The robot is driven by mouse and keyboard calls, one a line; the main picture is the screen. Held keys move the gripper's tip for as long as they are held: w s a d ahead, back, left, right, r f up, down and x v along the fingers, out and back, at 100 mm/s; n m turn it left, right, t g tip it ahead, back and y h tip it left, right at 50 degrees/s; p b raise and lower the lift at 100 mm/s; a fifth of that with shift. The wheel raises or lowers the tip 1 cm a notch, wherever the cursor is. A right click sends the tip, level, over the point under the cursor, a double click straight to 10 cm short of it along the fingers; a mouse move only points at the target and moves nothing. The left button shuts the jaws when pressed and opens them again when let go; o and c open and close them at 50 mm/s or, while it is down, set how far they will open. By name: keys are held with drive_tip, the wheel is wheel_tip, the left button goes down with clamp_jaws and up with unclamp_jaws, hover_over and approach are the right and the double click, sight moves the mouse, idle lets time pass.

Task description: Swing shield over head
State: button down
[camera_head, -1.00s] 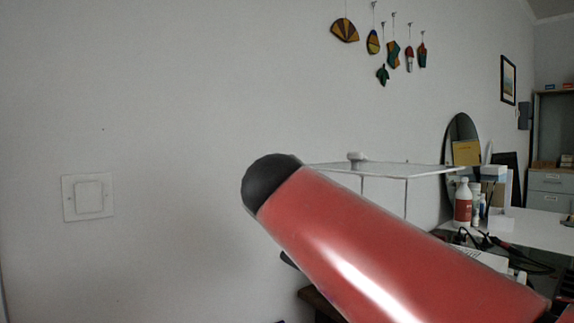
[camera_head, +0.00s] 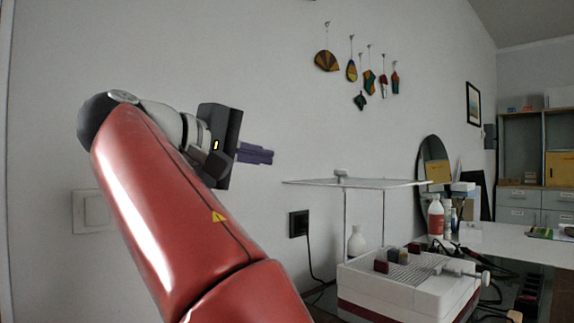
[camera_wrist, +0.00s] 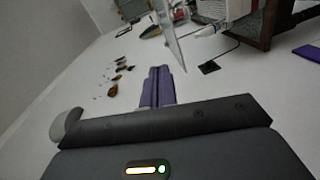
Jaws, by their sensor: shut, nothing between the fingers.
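The shield is a clear flat plate (camera_head: 330,183) with a small pale knob on top, level on thin upright rods. Below and right of it stands a white machine with a dark red base (camera_head: 372,303) and a gridded top carrying small blocks. I cannot tell which part is its head. My gripper (camera_head: 270,155), with purple fingers, is shut and empty, left of the plate and a little higher, apart from it. In the wrist view the fingers (camera_wrist: 158,72) are together, and a clear pane (camera_wrist: 170,38) shows beyond them.
A black wall socket (camera_head: 299,223) with a cable is below the plate. A white bottle (camera_head: 356,242) stands behind the machine. Red-labelled bottle (camera_head: 435,217), mirror (camera_head: 432,158) and white table (camera_head: 500,242) are at right. Coloured ornaments (camera_head: 368,80) hang on the wall. Space above the plate is clear.

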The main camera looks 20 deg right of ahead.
drive_tip(key=s+d+b+x, duration=0.1)
drive_tip(key=s+x, duration=0.1)
drive_tip(key=x, duration=1)
drive_tip(key=shift+s+f, duration=0.2)
drive_tip(key=shift+s, duration=0.1)
drive_tip(key=shift+d, duration=0.15)
